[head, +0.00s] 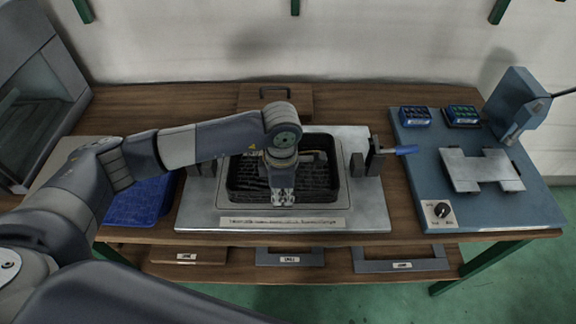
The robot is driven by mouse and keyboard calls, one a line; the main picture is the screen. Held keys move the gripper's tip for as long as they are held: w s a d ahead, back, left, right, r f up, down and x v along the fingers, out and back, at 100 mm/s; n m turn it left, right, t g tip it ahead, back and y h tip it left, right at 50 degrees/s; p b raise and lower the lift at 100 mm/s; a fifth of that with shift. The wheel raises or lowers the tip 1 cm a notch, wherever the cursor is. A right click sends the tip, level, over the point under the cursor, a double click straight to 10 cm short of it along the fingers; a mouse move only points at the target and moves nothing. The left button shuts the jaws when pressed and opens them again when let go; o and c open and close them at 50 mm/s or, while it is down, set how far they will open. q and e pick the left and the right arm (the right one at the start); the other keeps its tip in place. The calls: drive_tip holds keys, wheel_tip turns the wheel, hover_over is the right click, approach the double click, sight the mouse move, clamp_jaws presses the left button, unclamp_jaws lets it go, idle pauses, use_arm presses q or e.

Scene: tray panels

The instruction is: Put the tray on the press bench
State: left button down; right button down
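A black rectangular tray (240,193) with a ribbed or meshed floor sits in a light grey plate (200,219) in the middle of the wooden bench (385,210). My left arm reaches in from the left, and my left gripper (284,198) points down over the middle of the tray, hiding part of it. Whether its fingers are open or shut, or touch the tray, cannot be told. At the right stands a blue press station (490,213) with an upright blue press head (515,100) and a silver H-shaped plate (480,170). My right gripper is not in view.
A clamp with a blue handle (405,150) stands right of the black tray. A blue bin (140,203) lies at the left, partly behind my arm. Two small blue boxes (415,117) (462,116) sit at the station's back. A wooden board with a handle (275,97) lies behind.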

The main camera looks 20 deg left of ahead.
use_arm(q)
drive_tip(key=shift+w+r+p, duration=0.15)
drive_tip(key=shift+r+p, duration=0.15)
drive_tip(key=shift+r, duration=0.25)
wheel_tip(320, 180, up, 10)
drive_tip(key=p, duration=0.4)
drive_tip(key=shift+p, duration=0.4)
idle(0.4)
